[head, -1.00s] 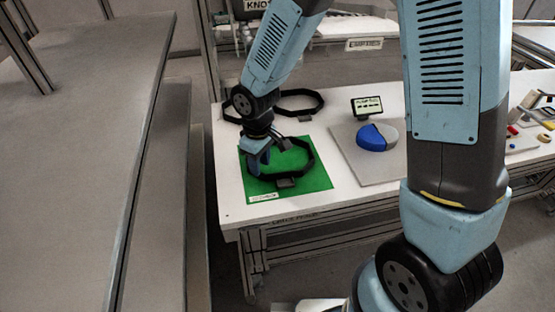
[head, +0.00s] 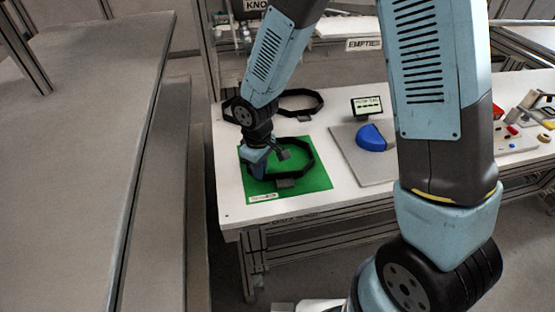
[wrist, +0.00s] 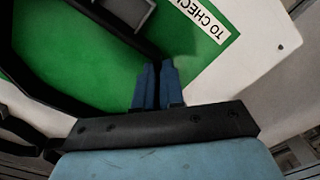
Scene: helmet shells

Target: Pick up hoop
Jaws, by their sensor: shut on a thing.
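A black eight-sided hoop (head: 313,160) with a small dark tab lies on or just above a green mat (head: 322,183) at the table's front left. My gripper (head: 259,170) points down at the hoop's left side, its blue fingers shut on the rim. In the wrist view my gripper's fingers (wrist: 158,88) stand close together, with the black hoop (wrist: 35,88) running across the green mat. The fingers hide the gripped stretch. I cannot tell whether the hoop is clear of the mat.
A second black hoop (head: 300,103) lies behind the mat. A grey board (head: 372,178) with a blue piece (head: 371,138) and a small sign (head: 367,106) is to the right. Small coloured parts (head: 513,130) lie at the far right. A grey bench (head: 80,150) stands left.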

